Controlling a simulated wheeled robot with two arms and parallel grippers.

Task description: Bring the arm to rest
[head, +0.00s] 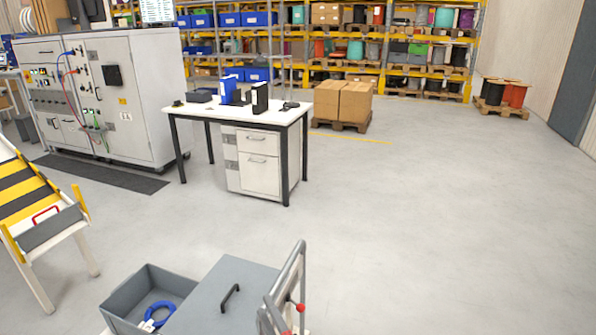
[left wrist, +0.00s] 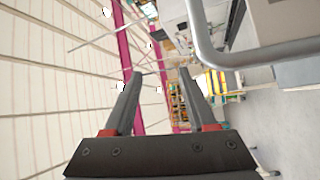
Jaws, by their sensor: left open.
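My left gripper (left wrist: 160,72) shows in the left wrist view. Its two dark fingers stand wide apart, with red at their bases, and nothing is between them. The view past the fingers is turned sideways. A grey tubular rail (left wrist: 215,58) runs close by to the right of the fingers, apart from them. In the head view I cannot clearly make out the left gripper. My right gripper is in neither view.
At the bottom of the head view are a grey bin (head: 115,305) with a blue cable coil (head: 158,312), a grey lid (head: 215,290) and a tubular handle (head: 292,272). A white desk (head: 225,112) stands beyond. Open floor (head: 430,220) lies right.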

